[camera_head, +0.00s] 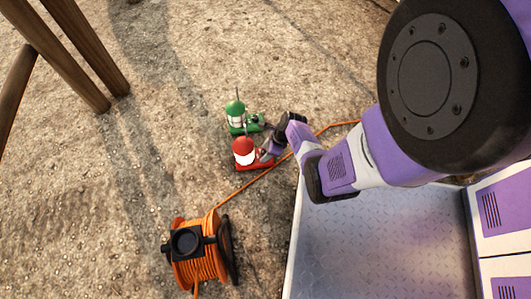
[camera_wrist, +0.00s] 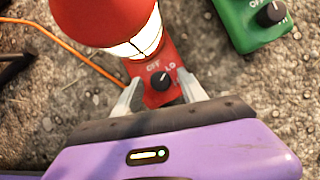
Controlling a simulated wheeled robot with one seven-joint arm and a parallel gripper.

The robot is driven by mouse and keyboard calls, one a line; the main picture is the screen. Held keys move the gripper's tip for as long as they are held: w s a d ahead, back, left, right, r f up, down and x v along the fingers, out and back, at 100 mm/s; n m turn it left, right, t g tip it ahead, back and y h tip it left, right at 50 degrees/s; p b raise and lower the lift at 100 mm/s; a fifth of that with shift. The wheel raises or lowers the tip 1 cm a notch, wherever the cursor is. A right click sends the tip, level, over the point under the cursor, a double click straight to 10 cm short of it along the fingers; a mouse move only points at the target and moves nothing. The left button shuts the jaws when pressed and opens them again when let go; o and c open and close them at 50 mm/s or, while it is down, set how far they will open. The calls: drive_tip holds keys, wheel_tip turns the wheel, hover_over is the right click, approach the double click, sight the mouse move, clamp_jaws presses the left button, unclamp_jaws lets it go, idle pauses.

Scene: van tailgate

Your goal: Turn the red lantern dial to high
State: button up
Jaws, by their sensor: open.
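The red lantern (camera_head: 244,153) stands on the gravelly ground in the head view, with my gripper (camera_head: 269,151) close at its right side. In the wrist view the red lantern (camera_wrist: 150,62) shows its red cap, lit white glass and red base.
A green lantern (camera_head: 237,115) stands just behind the red one, its own dial (camera_wrist: 270,14) showing in the wrist view. An orange cable reel (camera_head: 197,256) and its cord lie nearby. The metal tailgate (camera_head: 375,245) is at lower right, and wooden legs (camera_head: 72,45) are at upper left.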

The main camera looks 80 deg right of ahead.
drive_tip(key=shift+c, duration=0.4)
clamp_jaws()
drive_tip(key=shift+r+m+p, duration=0.1)
drive_tip(key=shift+m+p, duration=0.3)
drive_tip(key=shift+p, duration=0.1)
drive_tip(key=shift+a+r+m+h+p, duration=0.15)
drive_tip(key=shift+m+h+p, duration=0.35)
drive_tip(key=shift+m+p, duration=0.45)
drive_tip(key=m+p, duration=0.1)
drive_tip(key=m, duration=0.1)
drive_tip(key=m+h+p, duration=0.1)
drive_tip(key=p, duration=0.1)
drive_tip(key=shift+w+a+m+g, duration=0.1)
drive_tip(key=shift+w+m+g, duration=0.05)
drive_tip(key=shift+m+g, duration=0.2)
drive_tip(key=shift+m+h+p, duration=0.5)
drive_tip(key=shift+m+p, duration=0.25)
drive_tip(key=shift+m, duration=0.05)
drive_tip(key=shift+f+m+g+h+p, duration=0.2)
drive_tip(key=shift+m+g+h+p, duration=0.15)
drive_tip(key=shift+m, duration=1.25)
